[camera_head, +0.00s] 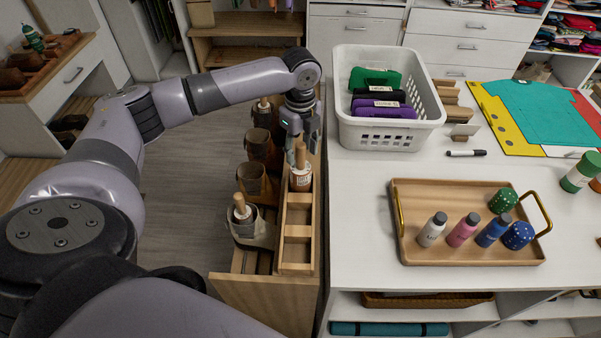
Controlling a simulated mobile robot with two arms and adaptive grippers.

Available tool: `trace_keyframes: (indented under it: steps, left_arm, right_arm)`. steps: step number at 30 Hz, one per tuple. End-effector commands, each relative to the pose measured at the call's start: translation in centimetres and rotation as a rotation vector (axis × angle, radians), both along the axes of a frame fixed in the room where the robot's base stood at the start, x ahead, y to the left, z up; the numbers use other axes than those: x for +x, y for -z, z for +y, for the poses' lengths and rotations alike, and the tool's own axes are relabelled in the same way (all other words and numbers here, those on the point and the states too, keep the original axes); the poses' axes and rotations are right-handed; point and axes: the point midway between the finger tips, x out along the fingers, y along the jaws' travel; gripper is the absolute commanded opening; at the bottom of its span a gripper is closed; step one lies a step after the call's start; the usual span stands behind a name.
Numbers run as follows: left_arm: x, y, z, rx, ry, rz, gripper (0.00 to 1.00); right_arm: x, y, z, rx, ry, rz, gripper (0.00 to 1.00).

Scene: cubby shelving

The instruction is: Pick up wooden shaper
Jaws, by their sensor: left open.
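A wooden shaper (300,175) with a light peg-like handle and a label stands upright in a compartment of a narrow wooden tray (297,268) in the pulled-out drawer. My left gripper (303,136) is open, pointing down just above and behind the shaper's handle. I cannot tell whether its fingers touch the handle. My right gripper is not in view.
The white counter (365,280) borders the drawer on the right. A white basket (385,132) of folded cloths stands close to my left gripper. A wooden tray (412,247) with bottles is farther right. Grey floor (190,190) is clear left of the drawer.

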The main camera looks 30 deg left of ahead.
Motion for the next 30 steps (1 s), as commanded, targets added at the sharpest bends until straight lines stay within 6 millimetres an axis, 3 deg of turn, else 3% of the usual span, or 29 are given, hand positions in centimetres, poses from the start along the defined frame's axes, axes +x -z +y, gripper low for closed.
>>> trace_keyframes:
  steps: [1,6,14,30]
  left_arm:
    - [-0.1,0.4,0.0,0.002,0.000,0.004,0.44]
    - [-0.1,2.6,0.0,0.000,0.000,0.001,0.44]
    - [0.0,3.1,0.0,0.001,0.001,-0.001,0.44]
    - [0.0,3.0,0.0,0.001,0.000,-0.001,0.09]
  right_arm:
    - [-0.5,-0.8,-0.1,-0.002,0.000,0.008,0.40]
    - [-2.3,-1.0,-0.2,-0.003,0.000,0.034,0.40]
    - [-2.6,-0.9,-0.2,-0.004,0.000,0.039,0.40]
    - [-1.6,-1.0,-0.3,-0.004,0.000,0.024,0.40]
